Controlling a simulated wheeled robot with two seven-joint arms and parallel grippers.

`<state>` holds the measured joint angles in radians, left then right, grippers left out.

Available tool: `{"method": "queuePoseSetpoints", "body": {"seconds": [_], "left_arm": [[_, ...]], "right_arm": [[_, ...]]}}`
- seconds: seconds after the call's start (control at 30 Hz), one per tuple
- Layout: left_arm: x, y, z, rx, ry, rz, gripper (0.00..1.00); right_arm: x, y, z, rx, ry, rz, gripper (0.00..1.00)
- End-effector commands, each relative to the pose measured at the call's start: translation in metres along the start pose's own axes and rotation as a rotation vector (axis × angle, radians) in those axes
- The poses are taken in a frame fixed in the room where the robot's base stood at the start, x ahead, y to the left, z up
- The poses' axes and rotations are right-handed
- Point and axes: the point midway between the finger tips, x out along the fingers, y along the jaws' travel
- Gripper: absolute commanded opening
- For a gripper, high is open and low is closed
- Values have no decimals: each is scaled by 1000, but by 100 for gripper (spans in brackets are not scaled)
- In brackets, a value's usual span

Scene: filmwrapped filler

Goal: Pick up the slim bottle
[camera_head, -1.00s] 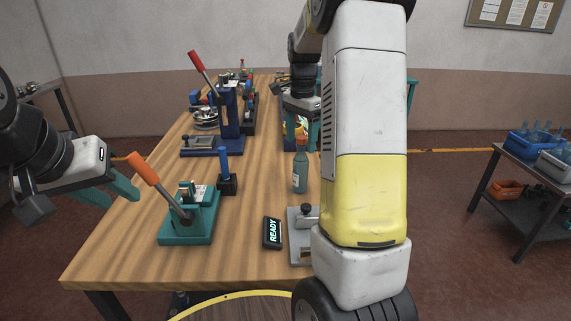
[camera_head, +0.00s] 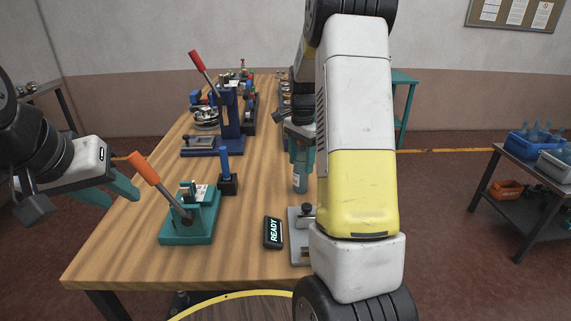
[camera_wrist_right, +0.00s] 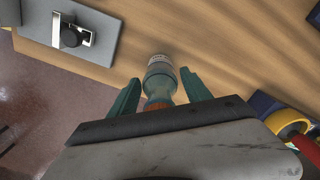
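The slim bottle (camera_head: 300,182) stands upright on the wooden table, a teal bottle with a pale label. In the right wrist view the bottle (camera_wrist_right: 160,78) lies between the two teal fingers, with its orange-brown cap towards the palm. My right gripper (camera_head: 301,160) is over the bottle, pointing down, its fingers either side of the upper part. The right wrist view shows a gap between each finger and the bottle, so the gripper (camera_wrist_right: 160,80) is open around it. My left gripper (camera_head: 122,199) is open and empty, beside the table's left edge.
A teal press with an orange lever (camera_head: 189,220) and a black READY display (camera_head: 272,232) stand at the front. A grey plate with a black knob (camera_head: 298,222) is near the bottle. A blue press (camera_head: 229,110) with a red lever stands further back.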

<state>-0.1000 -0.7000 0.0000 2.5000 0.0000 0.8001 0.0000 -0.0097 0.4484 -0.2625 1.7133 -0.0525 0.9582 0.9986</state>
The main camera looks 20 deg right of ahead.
Motion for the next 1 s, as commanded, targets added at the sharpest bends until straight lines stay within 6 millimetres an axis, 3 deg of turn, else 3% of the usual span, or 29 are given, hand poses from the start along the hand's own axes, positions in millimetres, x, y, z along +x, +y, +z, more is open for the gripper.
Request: {"method": "queuePoseSetpoints", "body": {"seconds": [0.03, 0.23, 0.57, 0.87, 1.0], "left_arm": [[0, 0, 0, 0, 0, 0, 36], [0, 0, 0, 0, 0, 0, 36], [0, 0, 0, 0, 0, 0, 36], [0, 0, 0, 0, 0, 0, 36], [0, 0, 0, 0, 0, 0, 36]], "right_arm": [[0, 0, 0, 0, 0, 0, 44], [0, 0, 0, 0, 0, 0, 5], [-4, 0, 0, 0, 1, -2, 4], [-37, -1, -1, 1, 3, -4, 4], [-39, 4, 29, -5, 0, -1, 4]]}}
